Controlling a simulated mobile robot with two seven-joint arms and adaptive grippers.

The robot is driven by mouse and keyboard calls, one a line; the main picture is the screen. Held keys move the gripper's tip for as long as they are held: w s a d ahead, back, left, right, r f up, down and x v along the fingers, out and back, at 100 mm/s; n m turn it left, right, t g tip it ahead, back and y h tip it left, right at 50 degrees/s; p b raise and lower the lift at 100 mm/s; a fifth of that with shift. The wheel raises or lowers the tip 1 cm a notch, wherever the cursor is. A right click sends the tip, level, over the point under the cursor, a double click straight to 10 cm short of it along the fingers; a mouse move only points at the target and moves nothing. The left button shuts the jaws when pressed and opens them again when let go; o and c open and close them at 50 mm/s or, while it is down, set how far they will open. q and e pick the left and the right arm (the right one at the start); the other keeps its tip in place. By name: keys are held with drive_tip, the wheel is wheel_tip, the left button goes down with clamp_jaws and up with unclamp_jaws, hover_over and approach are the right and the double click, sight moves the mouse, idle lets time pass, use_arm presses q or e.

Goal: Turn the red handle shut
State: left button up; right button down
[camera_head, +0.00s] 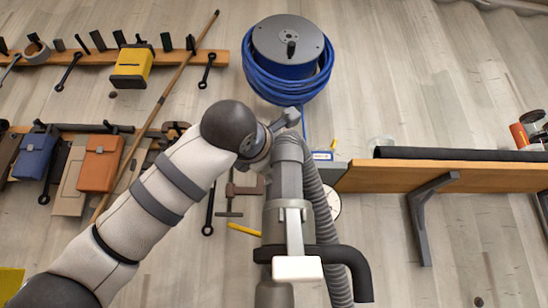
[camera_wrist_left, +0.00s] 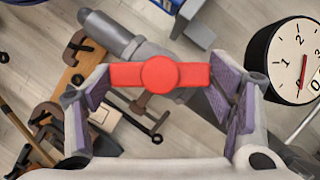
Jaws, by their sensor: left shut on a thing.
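The red handle (camera_wrist_left: 160,75) lies level across the wrist view, on a grey pipe (camera_wrist_left: 125,38) that slants from upper left to lower right. The handle is at an angle to this pipe. My left gripper (camera_wrist_left: 160,84) is shut on the handle, with one purple-padded finger at each end of the bar. A round dial gauge (camera_wrist_left: 295,60) with a red needle is to the right of the gripper. In the head view my left arm reaches in from the left; the handle and fingertips are hidden there. My right gripper is not in view.
A blue hose reel (camera_head: 288,65) is above the pipework. A corrugated hose (camera_head: 322,220) runs beside the grey pipe. A wooden shelf (camera_head: 440,177) on brackets is at right. Tool racks with a yellow box (camera_head: 131,66), a brown pouch (camera_head: 100,163) and a blue pouch (camera_head: 36,151) are at left.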

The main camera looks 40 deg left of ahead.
use_arm(q)
drive_tip(key=o, duration=1.2)
drive_tip(key=shift+c, duration=0.2)
drive_tip(key=v, duration=0.7)
drive_tip(key=shift+s, duration=0.2)
drive_tip(key=shift+f, duration=0.1)
